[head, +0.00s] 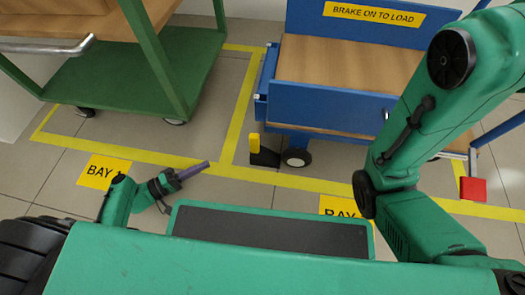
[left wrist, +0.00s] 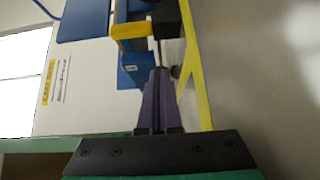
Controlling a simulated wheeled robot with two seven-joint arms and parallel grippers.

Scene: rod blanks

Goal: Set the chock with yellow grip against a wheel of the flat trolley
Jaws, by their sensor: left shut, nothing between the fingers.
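The chock (head: 265,158), a black wedge with an upright yellow grip (head: 254,142), stands on the floor just left of the front left wheel (head: 297,158) of the blue trolley (head: 330,107) with a wooden deck. Its low end is at or very near the wheel; I cannot tell whether they touch. The yellow grip (left wrist: 129,30) and black body (left wrist: 166,20) show beyond the fingers in the left wrist view. My left gripper (head: 206,164) has purple fingers, shut and empty, pointing toward the chock from its left and apart from it. My right gripper is out of view.
A green shelf trolley (head: 130,75) stands at the left. Yellow floor lines (head: 240,110) and a BAY mark (head: 103,172) lie on the tiles. A red pedal (head: 472,189) sits at the blue trolley's right. Floor between left gripper and chock is clear.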

